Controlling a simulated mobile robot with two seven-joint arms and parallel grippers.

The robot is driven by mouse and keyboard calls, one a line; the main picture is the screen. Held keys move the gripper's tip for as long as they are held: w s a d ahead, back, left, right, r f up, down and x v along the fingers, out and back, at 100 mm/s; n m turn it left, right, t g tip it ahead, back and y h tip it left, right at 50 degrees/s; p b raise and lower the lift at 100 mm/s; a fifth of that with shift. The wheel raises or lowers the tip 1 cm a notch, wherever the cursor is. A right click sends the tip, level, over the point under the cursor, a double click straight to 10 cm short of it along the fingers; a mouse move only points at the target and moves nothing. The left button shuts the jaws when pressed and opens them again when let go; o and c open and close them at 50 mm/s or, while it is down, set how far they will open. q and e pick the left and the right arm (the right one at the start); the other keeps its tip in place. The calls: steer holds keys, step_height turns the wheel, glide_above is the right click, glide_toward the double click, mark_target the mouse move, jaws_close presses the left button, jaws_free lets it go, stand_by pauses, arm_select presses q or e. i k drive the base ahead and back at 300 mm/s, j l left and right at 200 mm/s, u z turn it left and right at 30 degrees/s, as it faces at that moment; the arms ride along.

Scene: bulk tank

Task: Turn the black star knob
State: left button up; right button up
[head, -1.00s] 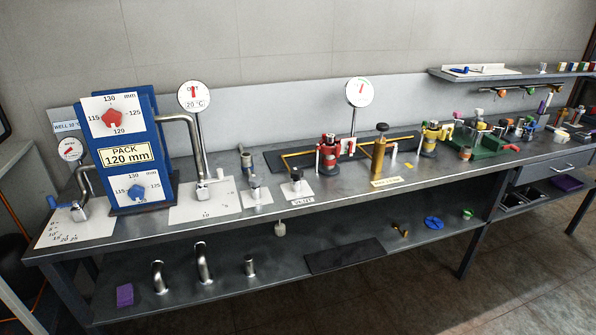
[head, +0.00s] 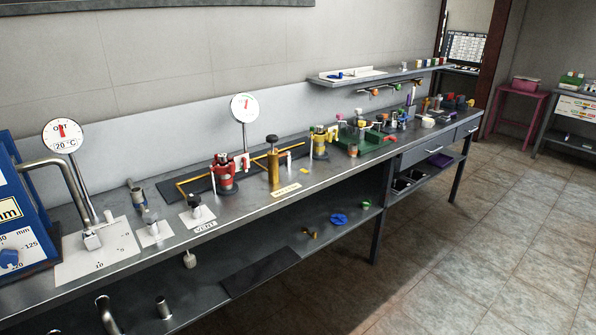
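A black knob (head: 272,139) sits on top of an upright brass cylinder (head: 274,168) at the middle of the bench. The knobs are too small to tell which one is star-shaped. Neither of my grippers is in the head view, and nothing touches the knobs.
A long grey bench (head: 330,182) runs across the view, with a red fitting (head: 224,175), a round gauge (head: 244,108) and a blue panel (head: 22,240) on it. A shelf (head: 375,77) hangs at the back. The tiled floor (head: 480,240) is clear on the right.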

mark_target(192, 200)
steer(key=i+l+u, duration=0.1)
steer(key=u, duration=1.3)
steer(key=i+l+u, duration=0.15)
steer(key=l+u, duration=0.6)
steer(key=i+l, duration=0.05)
